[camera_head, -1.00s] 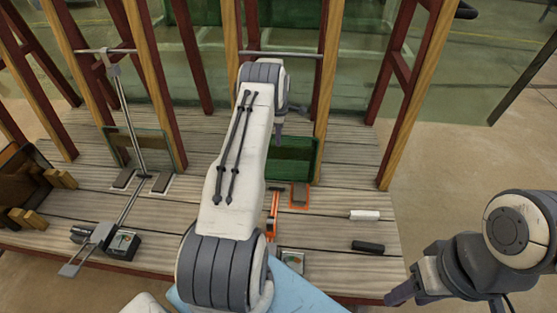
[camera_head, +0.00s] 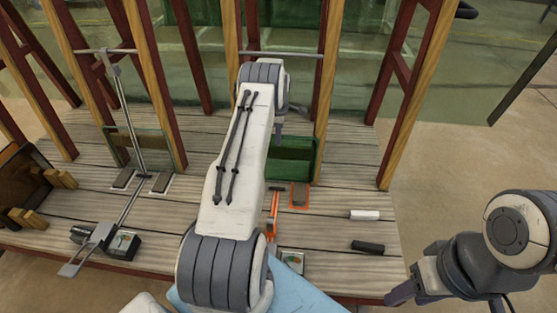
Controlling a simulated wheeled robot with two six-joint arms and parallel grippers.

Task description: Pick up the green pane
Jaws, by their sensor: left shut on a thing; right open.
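The green pane (camera_head: 295,146) is a dark green, upright sheet in the centre of the head view, by the foot of a wooden post. My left gripper (camera_head: 279,130) reaches over it from above and is shut on its top edge. My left arm covers the pane's left side and much of the grip. My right gripper (camera_head: 400,296) is open and empty at the lower right, off the front edge of the deck and away from the pane.
The plank deck (camera_head: 335,225) carries a white block (camera_head: 364,215), a black block (camera_head: 368,247) and an orange-framed pad (camera_head: 300,195). Another pane (camera_head: 140,148) stands left beside a metal rod linkage (camera_head: 128,120). Wooden posts (camera_head: 420,95) line the back.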

